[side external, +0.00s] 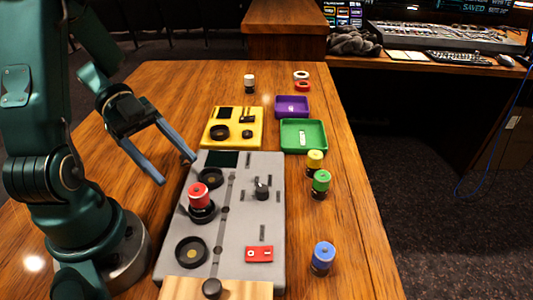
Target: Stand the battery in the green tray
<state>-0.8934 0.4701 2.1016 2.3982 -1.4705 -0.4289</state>
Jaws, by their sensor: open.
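The green tray (289,147) lies right of the yellow panel, with a small pale mark or item on its floor that is too small to identify. I cannot tell for sure which thing is the battery. Other short cylinders have a yellow top (314,158), a green top (321,179) and a blue top (322,252). My gripper (178,170) is open and empty, above the table left of the grey panel's far end, apart from all these cylinders.
The grey panel (225,236) fills the middle, with black dials, a red-topped cylinder (198,195) and a red block (259,254). The yellow panel (214,140) and purple tray (292,113) lie beyond. The table's right edge is close to the cylinders.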

